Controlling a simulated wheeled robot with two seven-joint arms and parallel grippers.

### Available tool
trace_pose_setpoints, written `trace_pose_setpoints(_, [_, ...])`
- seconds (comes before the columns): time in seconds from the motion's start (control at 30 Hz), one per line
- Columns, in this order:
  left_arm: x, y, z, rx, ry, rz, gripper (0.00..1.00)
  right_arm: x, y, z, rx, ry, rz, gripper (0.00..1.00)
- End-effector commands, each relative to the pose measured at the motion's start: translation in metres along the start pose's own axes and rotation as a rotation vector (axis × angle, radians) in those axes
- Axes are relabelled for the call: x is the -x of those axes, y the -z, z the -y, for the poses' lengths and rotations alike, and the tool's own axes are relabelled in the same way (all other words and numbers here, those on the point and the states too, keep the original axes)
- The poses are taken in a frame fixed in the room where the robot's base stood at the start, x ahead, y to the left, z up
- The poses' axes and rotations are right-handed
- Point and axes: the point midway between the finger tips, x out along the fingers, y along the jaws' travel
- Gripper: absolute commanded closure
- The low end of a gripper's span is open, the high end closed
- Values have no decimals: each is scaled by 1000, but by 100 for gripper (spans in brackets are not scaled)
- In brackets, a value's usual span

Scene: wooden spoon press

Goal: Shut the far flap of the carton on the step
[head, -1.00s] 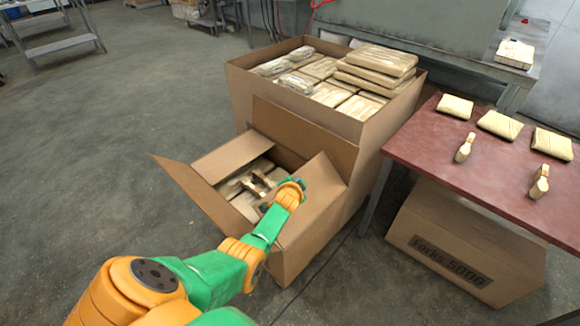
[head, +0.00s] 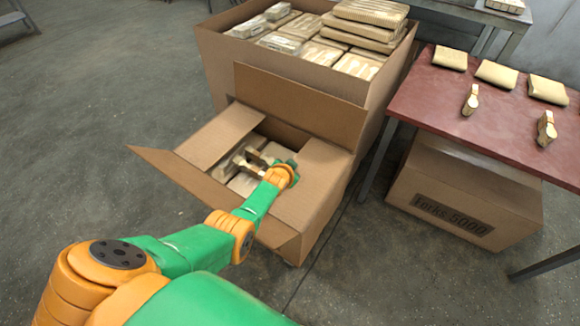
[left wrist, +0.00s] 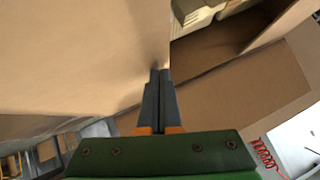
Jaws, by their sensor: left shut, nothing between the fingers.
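The open carton (head: 262,228) stands low in front of a bigger carton and holds wrapped packs (head: 243,184). Its far flap (head: 300,106) stands up against the bigger carton. The left flap (head: 218,136) and right flap (head: 322,178) lean inward over the opening. The near flap (head: 180,172) slopes outward. My left gripper (head: 243,160) is over the opening, on the near side of the far flap. In the left wrist view my left gripper (left wrist: 158,75) is shut and empty, its tips close to a cardboard panel (left wrist: 80,50); contact is unclear. My right gripper is out of view.
The bigger carton (head: 255,70), full of wrapped packs, stands right behind. A red-topped table (head: 450,95) with packs and wooden spoons is at the right, a closed carton (head: 465,190) under it. Floor (head: 90,100) at the left is clear.

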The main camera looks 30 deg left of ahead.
Motion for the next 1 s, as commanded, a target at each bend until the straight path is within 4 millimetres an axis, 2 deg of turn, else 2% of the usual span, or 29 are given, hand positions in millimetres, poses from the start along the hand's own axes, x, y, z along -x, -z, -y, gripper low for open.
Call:
trace_pose_setpoints(0.63, [-2, -4, -2, 0, -1, 4, 100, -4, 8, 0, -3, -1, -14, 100])
trace_pose_setpoints(1.0, [0, -3, -20, 1, -5, 7, 100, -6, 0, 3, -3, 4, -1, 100])
